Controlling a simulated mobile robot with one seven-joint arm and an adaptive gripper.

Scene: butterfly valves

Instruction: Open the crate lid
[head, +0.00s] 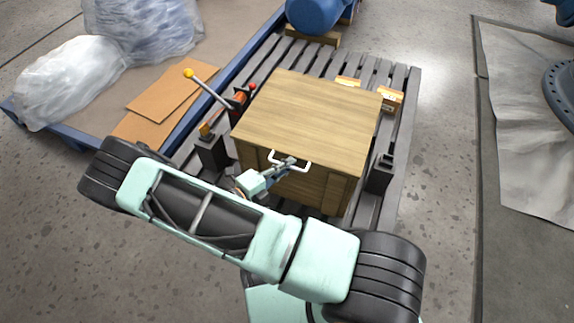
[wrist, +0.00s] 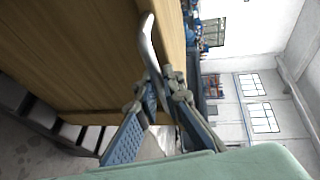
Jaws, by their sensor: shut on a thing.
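The wooden crate (head: 301,190) stands on a grey slatted pallet in the middle of the head view. Its flat lid (head: 312,112) lies on top and looks closed. A white bar handle (head: 290,164) is fixed at the lid's front edge. My gripper (head: 289,162) is at the handle and shut on it. In the wrist view, my gripper's fingers (wrist: 160,88) close around the lower end of the handle (wrist: 148,45), beside the crate's wooden face (wrist: 75,50). The far part of the crate is hidden in the wrist view.
The grey pallet (head: 405,110) carries the crate, with dark brackets (head: 380,173) beside it. A lever with a yellow knob (head: 189,73) stands left of the crate. A blue machine (head: 318,14) is behind. Bagged goods (head: 70,80) and cardboard lie left. Concrete floor (head: 440,180) is clear at right.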

